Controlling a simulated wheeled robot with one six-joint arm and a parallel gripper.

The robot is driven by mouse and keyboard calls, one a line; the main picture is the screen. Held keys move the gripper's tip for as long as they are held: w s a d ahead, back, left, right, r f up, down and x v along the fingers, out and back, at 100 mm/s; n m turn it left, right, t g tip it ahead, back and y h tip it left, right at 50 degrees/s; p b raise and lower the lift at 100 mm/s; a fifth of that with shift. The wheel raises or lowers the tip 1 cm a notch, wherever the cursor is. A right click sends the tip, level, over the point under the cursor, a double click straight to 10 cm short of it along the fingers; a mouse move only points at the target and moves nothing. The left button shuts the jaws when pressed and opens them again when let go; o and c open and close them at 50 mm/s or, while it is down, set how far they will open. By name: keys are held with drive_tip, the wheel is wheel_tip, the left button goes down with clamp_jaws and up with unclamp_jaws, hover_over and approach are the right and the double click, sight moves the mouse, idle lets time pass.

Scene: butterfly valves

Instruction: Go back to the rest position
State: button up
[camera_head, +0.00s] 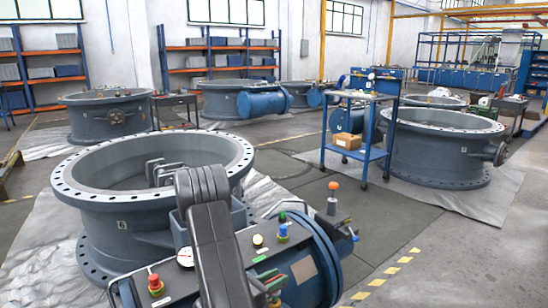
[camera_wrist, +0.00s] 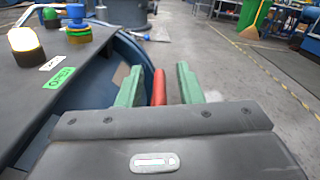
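My gripper (camera_wrist: 159,67) has two pale green fingers, set apart in the wrist view. A red bar or lever (camera_wrist: 158,88) lies between them, with a visible gap on each side. I cannot tell how far it lies beyond the fingertips. In the head view my dark arm bends down over the control panel of the nearest valve (camera_head: 110,208), and the gripper end is partly hidden. The panel (camera_wrist: 30,110) bears a lit button (camera_wrist: 25,42), a blue and yellow knob (camera_wrist: 76,24) and a green label (camera_wrist: 59,78); they lie left of my gripper.
A blue cart (camera_head: 360,125) with a box (camera_head: 347,142) stands right of centre. Another large valve (camera_head: 435,150) stands at the right, others behind. An orange-topped lever (camera_head: 332,192) rises beyond the panel. Open floor (camera_head: 410,235) with yellow marks lies at the right.

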drive_tip(key=p+v, duration=0.3)
drive_tip(key=v, duration=1.1)
drive_tip(key=b+x, duration=0.3)
drive_tip(key=x, duration=1.1)
wheel_tip(320, 180, down, 4)
drive_tip(key=b, duration=0.3)
drive_tip(key=shift+f, duration=0.1)
drive_tip(key=p+v, duration=0.3)
drive_tip(key=v, duration=1)
drive_tip(key=shift+s+a, duration=0.25)
drive_tip(key=shift+a, duration=0.1)
drive_tip(key=shift+d, duration=0.1)
